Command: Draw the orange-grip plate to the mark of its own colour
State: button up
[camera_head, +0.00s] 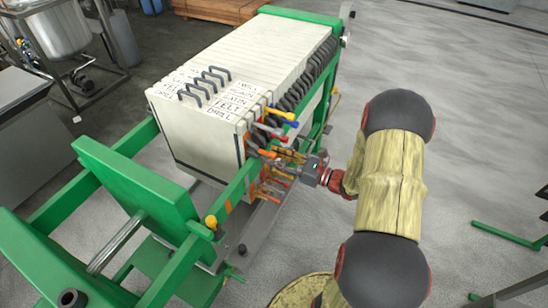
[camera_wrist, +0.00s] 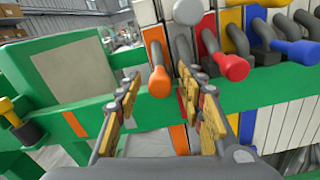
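The orange grip (camera_wrist: 160,82) sticks out from the nearest plate of the stack, whose edge carries an orange strip (camera_wrist: 179,138). In the head view the orange grip (camera_head: 267,153) shows beside the front plate, labelled DRILL (camera_head: 221,114). An orange mark (camera_wrist: 75,124) lies on the green rail, left of the grip; it also shows in the head view (camera_head: 228,207). My gripper (camera_wrist: 160,95) is open, with a finger to each side of the orange grip. I cannot tell whether either finger touches it. In the head view my gripper (camera_head: 278,172) is beside the rail.
A red grip (camera_wrist: 232,67) and a blue grip (camera_wrist: 302,54) stick out close to the right. The plates (camera_head: 250,60) are packed together behind the front one. The green end plate (camera_head: 135,185) stands apart at the left, with a gap between.

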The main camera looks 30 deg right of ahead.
jog(key=shift+c, duration=1.3)
jog(key=c, duration=0.7)
grip_shut()
